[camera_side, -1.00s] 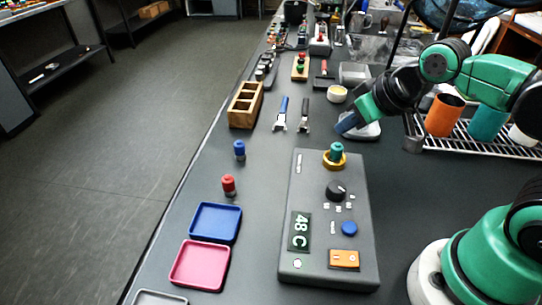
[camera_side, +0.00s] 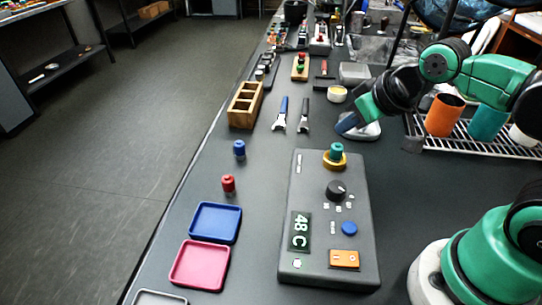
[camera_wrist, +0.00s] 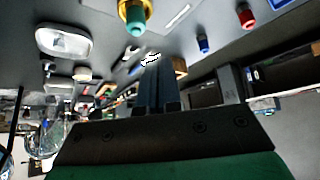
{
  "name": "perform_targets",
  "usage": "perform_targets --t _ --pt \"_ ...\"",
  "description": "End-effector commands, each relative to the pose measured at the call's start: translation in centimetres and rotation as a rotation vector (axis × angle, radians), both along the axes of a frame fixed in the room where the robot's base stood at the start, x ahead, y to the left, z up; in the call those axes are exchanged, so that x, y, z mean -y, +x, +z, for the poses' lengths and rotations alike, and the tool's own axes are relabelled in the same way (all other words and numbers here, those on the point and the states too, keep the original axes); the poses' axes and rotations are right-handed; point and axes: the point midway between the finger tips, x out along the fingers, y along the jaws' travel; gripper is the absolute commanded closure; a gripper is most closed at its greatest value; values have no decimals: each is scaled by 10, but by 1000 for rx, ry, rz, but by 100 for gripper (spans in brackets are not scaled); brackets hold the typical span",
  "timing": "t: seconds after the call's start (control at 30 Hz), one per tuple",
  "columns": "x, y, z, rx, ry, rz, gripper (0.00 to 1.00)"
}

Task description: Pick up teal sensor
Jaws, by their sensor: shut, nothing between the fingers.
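The teal sensor (camera_side: 337,150) stands upright in a yellow ring (camera_side: 335,162) at the far end of the grey brewer panel (camera_side: 312,200). In the wrist view the teal sensor (camera_wrist: 134,20) shows at the top, left of the fingers, with the yellow ring around it. My gripper (camera_side: 343,126) is above the table, just beyond the sensor and apart from it. In the wrist view the fingers of my gripper (camera_wrist: 159,75) are together with nothing between them.
Blue (camera_side: 239,149) and red (camera_side: 228,184) sensors stand left of the panel, near blue (camera_side: 214,222) and pink (camera_side: 199,264) trays. Two wrenches (camera_side: 281,118) and a wooden box (camera_side: 245,105) lie beyond. A wire rack (camera_side: 480,148) with cups is at right.

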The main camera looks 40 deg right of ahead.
Motion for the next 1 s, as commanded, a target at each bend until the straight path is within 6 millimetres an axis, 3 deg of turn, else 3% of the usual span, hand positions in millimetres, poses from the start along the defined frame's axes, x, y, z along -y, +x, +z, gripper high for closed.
perform_targets --t 0.13,0.37,0.77,1.0 --pt "0 0 0 0 0 0 97" --pt "0 0 0 0 0 0 32" --pt "2 2 0 -40 -44 57 31" --pt "13 16 -6 -308 -267 501 31"
